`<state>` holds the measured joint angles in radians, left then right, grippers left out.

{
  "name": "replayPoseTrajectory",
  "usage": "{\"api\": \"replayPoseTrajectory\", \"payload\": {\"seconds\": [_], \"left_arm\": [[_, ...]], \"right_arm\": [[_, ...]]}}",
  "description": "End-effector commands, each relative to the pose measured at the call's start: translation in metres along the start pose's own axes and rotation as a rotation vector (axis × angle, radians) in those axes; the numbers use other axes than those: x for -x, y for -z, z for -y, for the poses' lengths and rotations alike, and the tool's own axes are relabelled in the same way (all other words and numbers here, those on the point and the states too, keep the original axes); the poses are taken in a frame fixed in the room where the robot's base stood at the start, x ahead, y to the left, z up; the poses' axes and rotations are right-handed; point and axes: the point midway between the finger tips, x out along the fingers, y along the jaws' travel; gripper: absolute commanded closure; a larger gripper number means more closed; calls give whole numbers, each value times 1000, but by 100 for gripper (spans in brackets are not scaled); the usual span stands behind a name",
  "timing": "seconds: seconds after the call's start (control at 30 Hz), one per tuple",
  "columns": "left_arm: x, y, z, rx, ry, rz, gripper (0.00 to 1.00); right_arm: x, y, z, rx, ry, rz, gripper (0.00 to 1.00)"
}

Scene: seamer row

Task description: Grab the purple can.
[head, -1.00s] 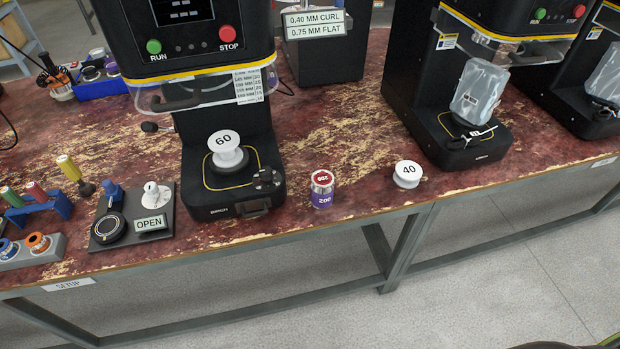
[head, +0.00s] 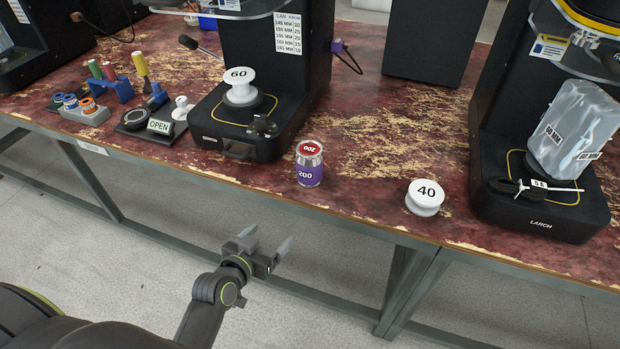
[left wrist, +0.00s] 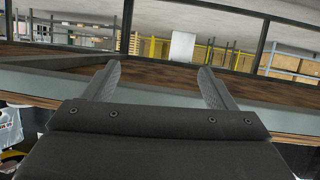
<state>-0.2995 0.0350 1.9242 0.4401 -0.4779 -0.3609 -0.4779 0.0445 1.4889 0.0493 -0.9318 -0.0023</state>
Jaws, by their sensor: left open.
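The purple can (head: 309,167) stands upright near the front edge of the bench in the head view. It has a silver rim, a red top marked 200 and a purple band marked 200. My left gripper (head: 264,243) is in front of the bench edge, below and left of the can in the picture, apart from it. Its jaws are open and empty. In the left wrist view the open fingers (left wrist: 158,85) face the bench edge, and I cannot make out the can there. My right gripper is not in view.
A white spool marked 40 (head: 425,197) stands right of the can. A black machine base (head: 240,135) with a spool marked 60 (head: 239,86) is close on the left. Another machine (head: 540,215), with a bagged part, is at right. The bench's front edge (head: 350,219) lies before my gripper.

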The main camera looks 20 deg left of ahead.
Motion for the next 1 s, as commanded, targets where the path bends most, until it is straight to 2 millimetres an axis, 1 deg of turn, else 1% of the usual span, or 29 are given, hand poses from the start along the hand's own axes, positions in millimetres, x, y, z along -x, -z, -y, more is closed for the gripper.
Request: {"api": "replayPoseTrajectory", "payload": {"seconds": [0.03,0.1,0.2,0.3,0.4,0.47,0.57,1.0], "left_arm": [[4,20,-6,-11,-19,-73,21],[15,52,-15,-27,-44,-154,21],[34,87,-25,-49,-73,-251,21],[50,111,-33,-67,-94,-320,21],[60,124,-38,-79,-105,-358,21],[61,130,-40,-82,-109,-370,21],[53,137,-42,-84,-112,-377,21],[-25,167,-52,-83,-111,-375,21]], "right_arm": [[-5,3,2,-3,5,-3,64],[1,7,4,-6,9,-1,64],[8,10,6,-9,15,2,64],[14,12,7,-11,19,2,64],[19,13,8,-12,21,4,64],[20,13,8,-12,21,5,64],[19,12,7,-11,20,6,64],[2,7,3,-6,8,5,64]]}}
